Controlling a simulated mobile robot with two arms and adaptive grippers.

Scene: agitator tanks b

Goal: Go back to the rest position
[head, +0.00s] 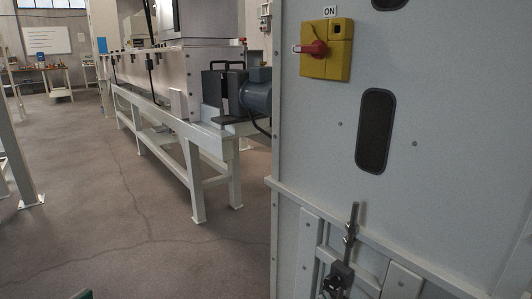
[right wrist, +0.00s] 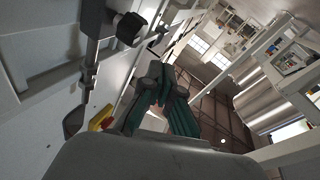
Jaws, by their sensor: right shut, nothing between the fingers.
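My right gripper (right wrist: 160,88) shows in the right wrist view with its teal and dark grey fingers shut and nothing held. It is near the face of a light grey cabinet (right wrist: 35,100) and appears apart from it. My right gripper is not seen in the head view.
The grey cabinet (head: 440,150) fills the right side, with a yellow switch box with a red knob (head: 325,50) under an "ON" label and a metal latch rod (head: 351,235). A white-framed machine bench (head: 185,165) stands behind. Concrete floor (head: 80,210) is free at left.

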